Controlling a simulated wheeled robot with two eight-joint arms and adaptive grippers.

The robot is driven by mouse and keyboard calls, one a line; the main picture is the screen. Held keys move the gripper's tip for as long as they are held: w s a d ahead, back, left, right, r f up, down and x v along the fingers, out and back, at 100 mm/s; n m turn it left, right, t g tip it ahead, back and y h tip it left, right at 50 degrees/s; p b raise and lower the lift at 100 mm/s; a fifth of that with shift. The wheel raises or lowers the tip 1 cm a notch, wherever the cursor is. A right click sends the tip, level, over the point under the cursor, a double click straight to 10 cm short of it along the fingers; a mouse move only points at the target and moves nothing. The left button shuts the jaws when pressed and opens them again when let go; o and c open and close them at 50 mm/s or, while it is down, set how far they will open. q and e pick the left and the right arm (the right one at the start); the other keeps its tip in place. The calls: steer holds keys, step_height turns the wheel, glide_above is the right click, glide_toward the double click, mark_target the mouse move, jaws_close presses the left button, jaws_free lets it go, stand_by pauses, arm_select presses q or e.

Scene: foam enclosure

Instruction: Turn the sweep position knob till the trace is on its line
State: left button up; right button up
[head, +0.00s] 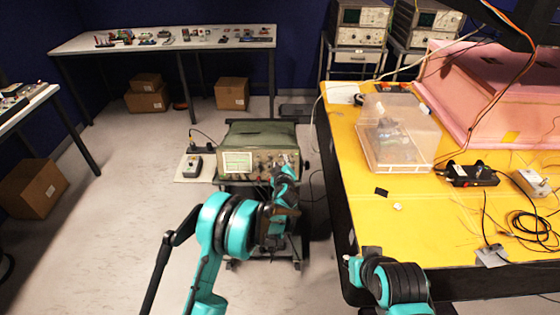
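A green-cased oscilloscope (261,134) stands on a cart in the middle of the head view. Its lit screen (238,162) is on the left of its front panel, and small knobs (264,160) sit to the right of it. The trace and its line are too small to read. My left gripper (285,172) is at the right part of the front panel and hides some of the controls. I cannot tell which knob it is at, whether it touches, or whether its fingers are open. Of my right arm, teal and black links show at the lower right; its fingers are not clearly visible.
A yellow table (375,225) at the right holds a clear plastic box (398,135), a pink foam block (500,95), cables and small devices. A small side shelf (192,170) with a handheld device adjoins the scope's left. Open floor lies left of the cart.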

mark_target(281, 157)
arm_select(q)
steer(key=x, duration=0.4)
steer(key=shift+w+b, duration=0.1)
steer(key=shift+b, duration=0.2)
jaws_close()
